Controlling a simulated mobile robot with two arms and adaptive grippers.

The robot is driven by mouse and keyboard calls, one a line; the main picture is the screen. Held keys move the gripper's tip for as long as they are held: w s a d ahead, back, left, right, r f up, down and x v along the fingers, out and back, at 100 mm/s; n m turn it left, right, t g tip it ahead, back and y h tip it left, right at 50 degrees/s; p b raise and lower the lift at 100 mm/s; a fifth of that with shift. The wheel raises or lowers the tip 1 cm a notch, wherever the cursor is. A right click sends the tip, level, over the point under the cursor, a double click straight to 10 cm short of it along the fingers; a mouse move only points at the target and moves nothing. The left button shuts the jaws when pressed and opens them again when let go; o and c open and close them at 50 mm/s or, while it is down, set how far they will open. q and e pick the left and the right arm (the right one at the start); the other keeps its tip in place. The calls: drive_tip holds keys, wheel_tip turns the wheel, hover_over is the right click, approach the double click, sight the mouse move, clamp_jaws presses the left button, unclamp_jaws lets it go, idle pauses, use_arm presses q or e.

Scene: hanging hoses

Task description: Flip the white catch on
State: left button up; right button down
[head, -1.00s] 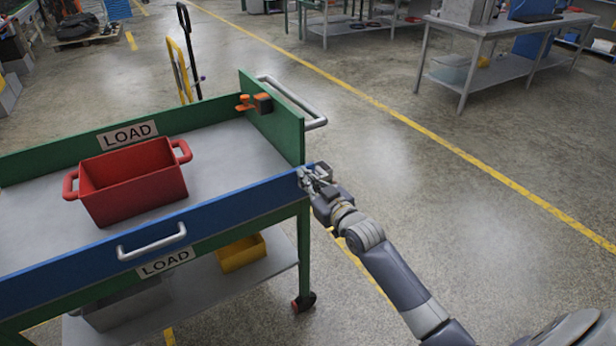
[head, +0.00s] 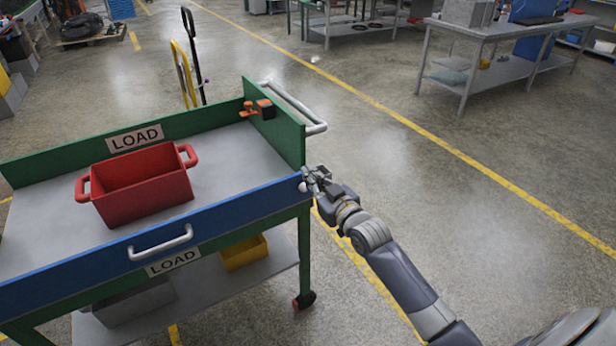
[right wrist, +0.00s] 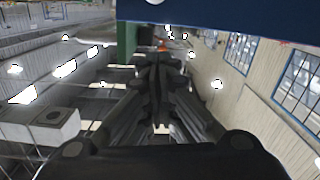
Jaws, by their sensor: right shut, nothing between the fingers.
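The white catch (head: 303,187) shows as a small white knob at the right end of the cart's blue front panel (head: 215,213). In the right wrist view a white round spot (right wrist: 155,1) on the blue panel is cut by the top edge. My right gripper (head: 309,180) is at the panel's right end, close beside the catch. I cannot tell whether they touch. In the wrist view its fingers (right wrist: 160,66) are together and empty, below the panel's edge. My left gripper is not in view.
A red bin (head: 145,190) stands on the cart's top. An orange latch (head: 249,110) with a black block sits on the green end panel (head: 282,132). A metal push handle (head: 294,104) sticks out behind it. The floor right of the cart is clear.

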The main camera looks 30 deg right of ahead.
drive_tip(key=s, duration=0.7)
drive_tip(key=shift+s+d+b, duration=0.3)
drive_tip(key=shift+s+d, duration=0.05)
drive_tip(key=shift+s, duration=0.05)
drive_tip(key=shift+f, duration=0.1)
drive_tip(key=s+f+g+h, duration=0.1)
drive_tip(key=s+f+g, duration=0.25)
drive_tip(key=f, duration=0.85)
drive_tip(key=s+f+m+g, duration=0.15)
drive_tip(key=s+f, duration=0.25)
drive_tip(key=f, duration=0.8)
drive_tip(key=s+f+g+h, duration=0.1)
drive_tip(key=s+f+g, duration=0.25)
drive_tip(key=f, duration=0.95)
drive_tip(key=s+a+f+g, duration=0.2)
drive_tip(key=s+f, duration=0.6)
drive_tip(key=s, duration=0.2)
drive_tip(key=s+a+f+g, duration=0.2)
drive_tip(key=s+f, duration=0.6)
drive_tip(key=s, duration=0.1)
drive_tip(key=s+a+f+g, duration=0.2)
drive_tip(key=s+f, duration=0.1)
drive_tip(key=s, duration=0.6)
drive_tip(key=s+a+f+n+g, duration=0.1)
drive_tip(key=s+f+g, duration=0.1)
drive_tip(key=s, duration=0.7)
drive_tip(key=shift+a+f+y, duration=0.4)
drive_tip(key=shift+f, duration=0.2)
